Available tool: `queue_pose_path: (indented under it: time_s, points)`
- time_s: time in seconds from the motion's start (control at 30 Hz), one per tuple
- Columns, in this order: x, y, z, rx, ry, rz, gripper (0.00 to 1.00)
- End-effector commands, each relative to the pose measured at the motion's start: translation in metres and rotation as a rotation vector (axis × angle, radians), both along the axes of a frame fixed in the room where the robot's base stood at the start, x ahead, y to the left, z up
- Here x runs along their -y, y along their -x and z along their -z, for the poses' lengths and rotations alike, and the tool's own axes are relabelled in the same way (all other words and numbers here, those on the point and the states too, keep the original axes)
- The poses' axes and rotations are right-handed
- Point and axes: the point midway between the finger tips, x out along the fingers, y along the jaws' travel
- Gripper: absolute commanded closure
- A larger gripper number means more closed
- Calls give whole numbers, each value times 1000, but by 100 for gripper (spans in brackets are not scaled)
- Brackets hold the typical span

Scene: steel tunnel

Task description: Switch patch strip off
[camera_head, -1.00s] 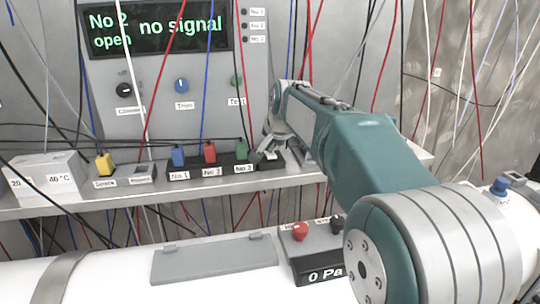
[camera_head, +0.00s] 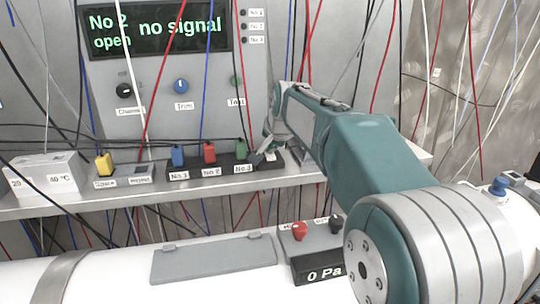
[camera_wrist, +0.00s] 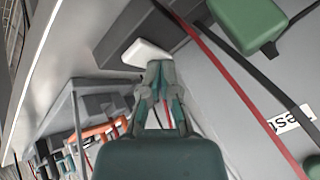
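The patch strip (camera_head: 222,168) is a black bar on the grey shelf, with a blue plug (camera_head: 178,156), a red plug (camera_head: 209,152) and a green plug (camera_head: 241,149) in a row. My gripper (camera_head: 264,151) is at its right end, beside the green plug. In the wrist view, the fingertips of my gripper (camera_wrist: 158,70) are together, just at a pale rocker switch (camera_wrist: 147,53) on the dark strip. I cannot tell whether they touch it. The green plug (camera_wrist: 245,22) is up and to the right there.
A display (camera_head: 155,35) reads "No 2 open" and "no signal", above several knobs. A yellow plug (camera_head: 104,163) and a white box (camera_head: 45,175) stand to the left on the shelf. Many loose cables hang around. A pressure box (camera_head: 318,255) reads 0 Pa below.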

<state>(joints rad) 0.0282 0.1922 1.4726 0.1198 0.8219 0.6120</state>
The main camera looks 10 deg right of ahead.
Motion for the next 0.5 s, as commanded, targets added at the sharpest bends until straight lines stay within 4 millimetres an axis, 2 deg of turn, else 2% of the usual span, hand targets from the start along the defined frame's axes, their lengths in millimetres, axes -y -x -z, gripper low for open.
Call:
queue_pose_path:
  time_s: [0.03,0.5]
  points:
    - [-2,-1,7,-19,-2,-3,100]
    - [-2,-3,-6,-6,-1,-1,100]
